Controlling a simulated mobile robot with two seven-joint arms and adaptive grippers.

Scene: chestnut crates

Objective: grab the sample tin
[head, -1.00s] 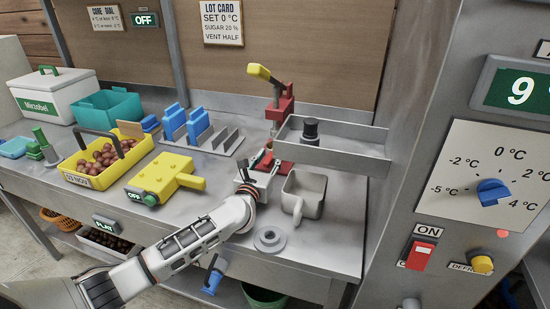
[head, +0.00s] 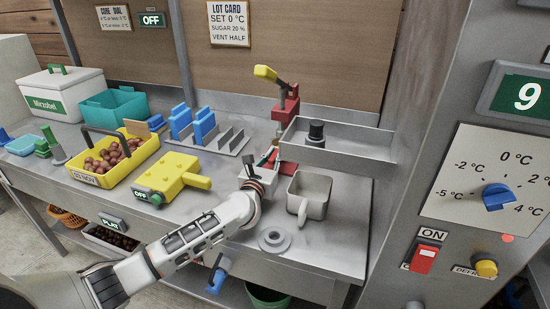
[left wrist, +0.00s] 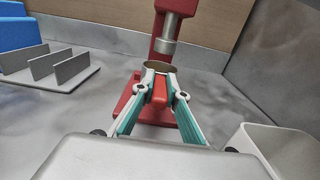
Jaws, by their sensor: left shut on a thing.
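The sample tin appears as a small, round, brownish-topped piece (left wrist: 159,65) between my left fingertips in the left wrist view. It is in front of the red hand press (left wrist: 168,30), below the press's grey ram. Whether it touches the press base, I cannot tell. My left gripper (left wrist: 160,70) is shut on the tin, its teal-lined fingers closing in on both sides. In the head view my left gripper (head: 264,166) is beside the foot of the red press (head: 287,112), and the tin is mostly hidden there. My right gripper is in neither view.
A raised metal tray (head: 345,149) is close behind. A yellow block (head: 175,174) and slotted rack (head: 222,137) are to the left.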

